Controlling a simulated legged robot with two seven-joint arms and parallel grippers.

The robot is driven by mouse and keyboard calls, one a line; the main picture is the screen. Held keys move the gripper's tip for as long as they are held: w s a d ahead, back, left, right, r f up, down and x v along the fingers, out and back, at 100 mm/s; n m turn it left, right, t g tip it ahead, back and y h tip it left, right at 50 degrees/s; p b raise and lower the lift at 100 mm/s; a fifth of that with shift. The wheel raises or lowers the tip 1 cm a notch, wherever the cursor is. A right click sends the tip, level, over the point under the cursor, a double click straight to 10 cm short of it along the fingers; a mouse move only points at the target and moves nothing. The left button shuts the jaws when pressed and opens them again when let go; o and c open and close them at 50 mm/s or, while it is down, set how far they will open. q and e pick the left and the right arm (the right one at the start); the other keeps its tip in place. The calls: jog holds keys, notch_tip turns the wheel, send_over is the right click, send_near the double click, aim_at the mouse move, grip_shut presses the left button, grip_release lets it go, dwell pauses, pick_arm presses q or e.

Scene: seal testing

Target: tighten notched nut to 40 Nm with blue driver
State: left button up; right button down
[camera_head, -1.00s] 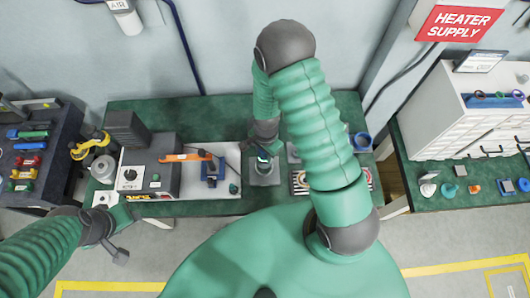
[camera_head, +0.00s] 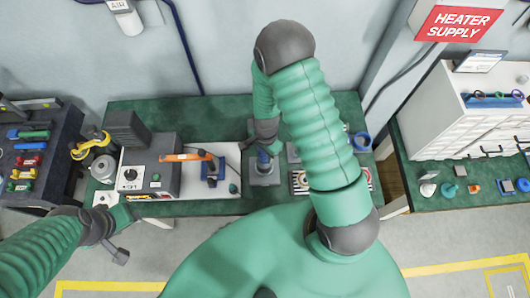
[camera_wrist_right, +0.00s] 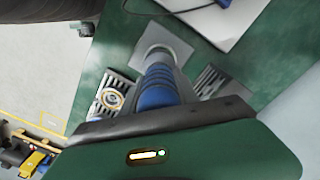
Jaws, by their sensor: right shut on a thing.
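My right gripper (camera_wrist_right: 158,112) is shut on the blue driver (camera_wrist_right: 157,90), whose blue ribbed handle shows in the right wrist view. The driver's grey lower end points at a grey square plate (camera_wrist_right: 178,43) on the green bench. The notched nut is hidden under the driver, so I cannot tell whether the tip touches it.
A grey control box (camera_head: 151,178) and a white board with an orange-topped tool (camera_head: 187,157) stand left of the plate. Striped grey fixtures (camera_wrist_right: 107,100) flank it.

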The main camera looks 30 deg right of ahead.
jog(key=shift+w+r+p, duration=0.1)
jog(key=shift+r+p, duration=0.5)
jog(key=shift+r, duration=0.3)
notch_tip(320, 180, up, 3)
jog(key=shift+r+p, duration=0.1)
jog(key=shift+p, duration=1.15)
